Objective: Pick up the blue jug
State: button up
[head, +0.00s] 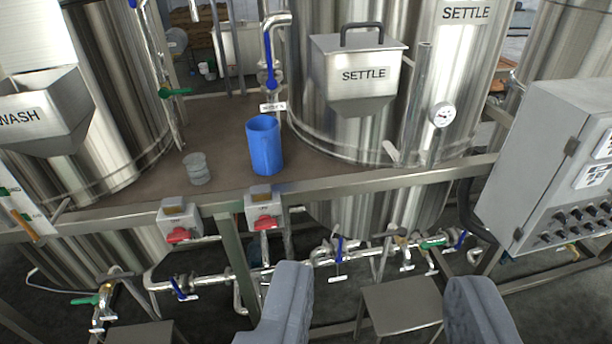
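The blue jug (265,147) stands upright on the brown platform between the steel tanks, a little left of the picture's middle. My gripper (378,300) shows at the bottom of the head view as two grey fingers spread wide apart. It is open, with nothing between the fingers. The jug is beyond the fingers and to their left, apart from them.
A small grey cup (197,168) stands left of the jug. The platform's steel front rail (340,182) carries red-handled switch boxes (180,222). A SETTLE hopper (362,75) hangs right of the jug. A control cabinet (555,160) stands at right; pipes and valves run below.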

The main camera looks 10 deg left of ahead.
aim_at(263, 133)
jog(key=u, duration=0.15)
jog(key=k, duration=0.25)
jog(key=z, duration=0.4)
jog(key=i, duration=1.35)
jog(key=u, duration=1)
jog(key=i, duration=0.7)
jog(key=u, duration=0.4)
